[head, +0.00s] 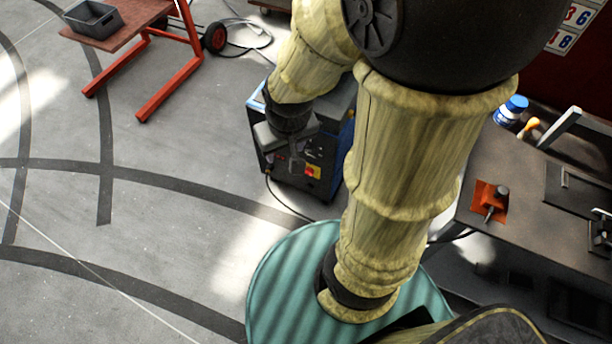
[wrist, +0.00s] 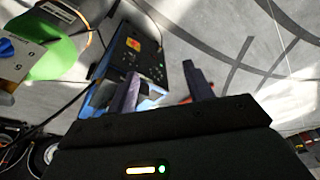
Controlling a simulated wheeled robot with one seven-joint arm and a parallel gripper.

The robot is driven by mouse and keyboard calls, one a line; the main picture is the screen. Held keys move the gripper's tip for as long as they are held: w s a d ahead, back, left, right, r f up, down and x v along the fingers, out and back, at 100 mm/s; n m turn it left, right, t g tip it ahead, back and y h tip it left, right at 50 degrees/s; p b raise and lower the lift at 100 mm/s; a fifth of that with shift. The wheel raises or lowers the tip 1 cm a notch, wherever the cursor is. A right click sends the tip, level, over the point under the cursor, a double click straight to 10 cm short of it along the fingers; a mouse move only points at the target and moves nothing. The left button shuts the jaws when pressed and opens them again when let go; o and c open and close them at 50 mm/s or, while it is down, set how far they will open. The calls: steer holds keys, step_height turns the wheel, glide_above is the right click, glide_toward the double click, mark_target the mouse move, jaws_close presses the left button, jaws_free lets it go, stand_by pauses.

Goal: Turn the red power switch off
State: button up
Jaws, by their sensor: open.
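The red power switch (head: 313,171) sits on a yellow plate on the dark front panel of a blue machine (head: 349,136). In the wrist view the switch (wrist: 133,44) shows as a small red and yellow patch on that panel, beyond and left of my fingers. My gripper (wrist: 163,86) is open and empty, its two fingers apart. In the head view my gripper (head: 284,142) is in front of the machine's upper left part, left of and above the switch, and hides part of the panel. The switch's exact angle is too small to tell.
A dark cable runs from the machine over the grey floor. A red-legged table (head: 170,75) with a grey bin (head: 93,18) stands at upper left. A dark workbench (head: 510,170) is at right. The floor left of the machine is clear.

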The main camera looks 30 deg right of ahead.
mark_target(309, 172)
steer(key=shift+o, duration=0.6)
steer(key=w+a+f+m+t+b, duration=0.1)
steer(key=w+f+m+b, duration=0.1)
steer(key=w+f+b, duration=0.4)
steer(key=w+a+f+m+t+b, duration=0.1)
steer(key=w+f+b, duration=0.5)
steer(key=f, duration=0.7)
steer(key=shift+w+a+m+t, duration=0.25)
steer(key=shift+w+m+t, duration=0.25)
steer(key=shift+w, duration=0.1)
steer(key=w+d+f+m+t+h+b, duration=0.1)
steer(key=w+f+m+h+b, duration=0.15)
steer(key=f+b, duration=0.6)
steer(key=w+d+f+m+t+h+b, duration=0.1)
steer(key=w+d+f+h+b, duration=0.2)
steer(key=f, duration=1)
steer(key=w+f+m+t+h+b, duration=0.1)
steer(key=w+f+m+h+b, duration=0.15)
steer(key=f+b, duration=0.7)
steer(key=s+d+f+t+h+b, duration=0.1)
steer(key=s+f+h+b, duration=0.1)
steer(key=f, duration=0.6)
steer(key=s+d+f+t+h+b, duration=0.1)
steer(key=s+d+f+h+b, duration=0.1)
steer(key=f+h+b, duration=0.2)
step_height(309, 172, down, 4)
steer(key=b, duration=0.3)
steer(key=shift+s+d+f+m, duration=0.15)
steer(key=shift+s+f+m, duration=0.1)
steer(key=shift+s+m, duration=0.05)
